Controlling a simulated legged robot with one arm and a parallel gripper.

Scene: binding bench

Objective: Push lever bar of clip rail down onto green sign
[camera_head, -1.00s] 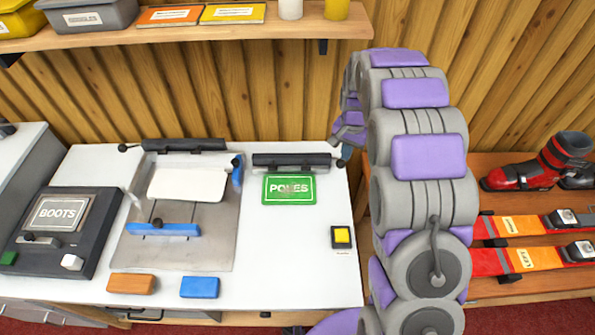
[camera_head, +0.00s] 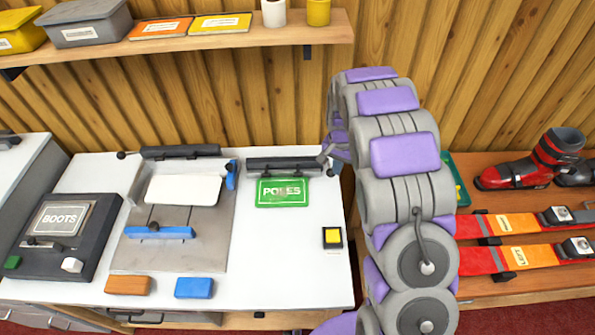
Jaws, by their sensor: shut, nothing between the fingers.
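The green POLES sign (camera_head: 283,193) lies on the white bench top, its upper edge at the dark clip rail (camera_head: 284,163). A lever bar runs along the rail, but I cannot tell how far down it sits. My gripper (camera_head: 326,157) is at the rail's right end, shut and with nothing visible in it. It is small and partly hidden by my arm, so contact with the lever bar is unclear.
Left of the sign is a board with a white sheet (camera_head: 184,189), a blue bar (camera_head: 160,232) and another dark rail (camera_head: 180,151). A yellow button (camera_head: 332,237) sits at the right. Orange (camera_head: 129,284) and blue (camera_head: 194,288) blocks lie in front. A shelf (camera_head: 190,45) hangs above.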

